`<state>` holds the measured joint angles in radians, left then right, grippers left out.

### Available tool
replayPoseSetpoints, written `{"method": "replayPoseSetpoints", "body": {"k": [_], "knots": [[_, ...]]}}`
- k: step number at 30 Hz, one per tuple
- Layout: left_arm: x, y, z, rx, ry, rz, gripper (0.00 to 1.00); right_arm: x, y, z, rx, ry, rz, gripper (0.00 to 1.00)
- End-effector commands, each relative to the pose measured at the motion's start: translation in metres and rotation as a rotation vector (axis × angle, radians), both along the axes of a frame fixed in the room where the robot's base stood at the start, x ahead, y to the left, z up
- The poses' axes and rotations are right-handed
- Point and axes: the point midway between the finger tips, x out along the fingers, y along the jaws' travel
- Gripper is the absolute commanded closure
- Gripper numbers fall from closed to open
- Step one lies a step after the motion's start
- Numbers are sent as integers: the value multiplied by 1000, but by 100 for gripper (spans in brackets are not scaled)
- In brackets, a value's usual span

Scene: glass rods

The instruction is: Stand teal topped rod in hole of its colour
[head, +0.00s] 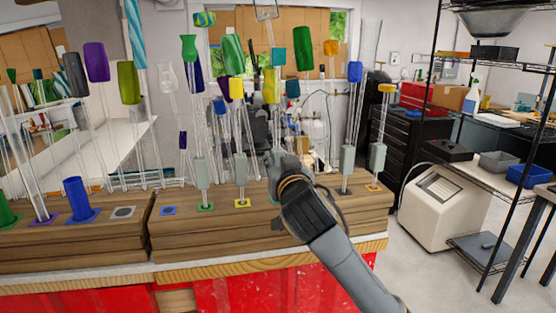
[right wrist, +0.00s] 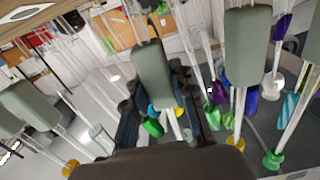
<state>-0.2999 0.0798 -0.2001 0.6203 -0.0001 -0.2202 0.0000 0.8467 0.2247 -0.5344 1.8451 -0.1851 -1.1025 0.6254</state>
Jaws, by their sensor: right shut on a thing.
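A glass rod with a teal top (head: 278,57) stands upright above the middle of the right wooden block (head: 200,240). My right gripper (head: 277,160) is shut on this rod low down, near the block. In the right wrist view a grey sleeve (right wrist: 152,75) shows between the gripper's dark fingers (right wrist: 165,118). The rod's lower end and the hole under it are hidden by my gripper and arm, so I cannot tell whether it is in the hole. My left gripper is out of view.
Green-marked (head: 205,207), yellow-marked (head: 242,203), blue-marked (head: 345,191) and orange-marked (head: 374,187) holes hold sleeved rods close to my gripper. A blue-marked hole (head: 168,211) at the left looks empty. Several tall rods crowd the left block (head: 70,240).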

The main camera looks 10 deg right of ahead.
Motion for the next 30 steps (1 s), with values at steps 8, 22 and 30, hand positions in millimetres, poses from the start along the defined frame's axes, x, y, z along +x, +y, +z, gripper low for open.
{"method": "replayPoseSetpoints", "body": {"k": [8, 22, 30], "knots": [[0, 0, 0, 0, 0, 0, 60, 0, 0, 0, 1, -1, 1, 100], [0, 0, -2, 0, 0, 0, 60, 0, 0, -5, 0, -1, 1, 59], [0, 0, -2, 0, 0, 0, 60, 0, 0, -5, 0, 0, 1, 49]]}}
